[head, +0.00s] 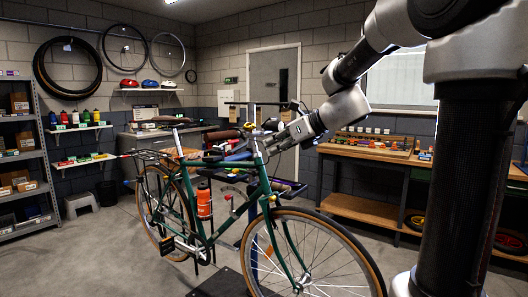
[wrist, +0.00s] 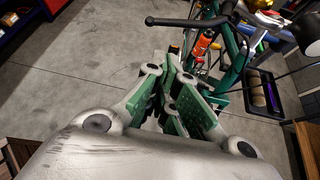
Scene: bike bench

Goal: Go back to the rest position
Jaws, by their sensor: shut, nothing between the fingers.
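My gripper (wrist: 166,85) shows in the wrist view with its green-padded fingers together and nothing between them. In the head view my arm reaches in from the upper right, and the gripper end (head: 284,137) is near the bike's handlebar area; its fingers are hard to make out there. The green bicycle (head: 262,194) stands upright in the middle of the head view, and its frame also shows in the wrist view (wrist: 231,72). In the wrist view the black handlebar (wrist: 190,22) is beyond the fingertips, apart from them.
An orange bottle (head: 204,203) sits on the bike frame. A wooden workbench (head: 362,208) with parts stands at the right. The floor at the left front is clear.

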